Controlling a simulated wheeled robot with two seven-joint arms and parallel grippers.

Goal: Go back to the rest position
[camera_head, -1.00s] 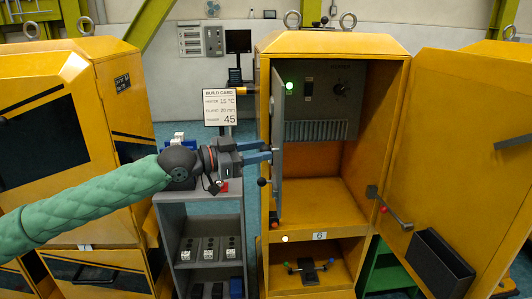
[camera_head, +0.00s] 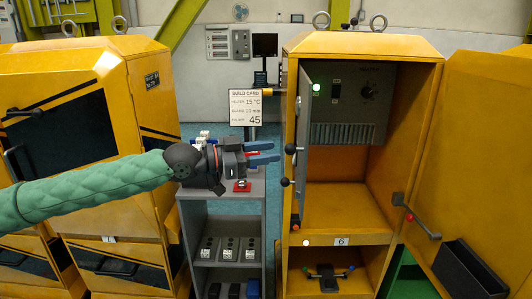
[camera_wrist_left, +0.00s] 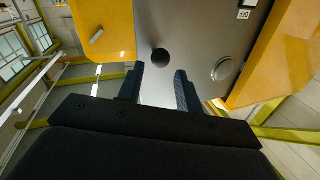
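My left gripper (camera_head: 268,153) is open and empty, in front of the yellow cabinet (camera_head: 365,46). Its blue-grey fingertips point right, a little short of the grey inner door's edge (camera_head: 303,160) in the head view. In the left wrist view the two fingers (camera_wrist_left: 160,88) stand apart with nothing between them. A black round knob (camera_wrist_left: 160,57) and a silver disc (camera_wrist_left: 222,69) on a grey panel lie beyond the fingertips. My right gripper is not in view.
The yellow outer door (camera_head: 470,150) stands wide open at right, with a red-knobbed lever. Below my left gripper is a grey shelf unit (camera_head: 222,222) holding several small boxes. A build card (camera_head: 252,107) stands behind. Another yellow cabinet (camera_head: 90,60) is at left.

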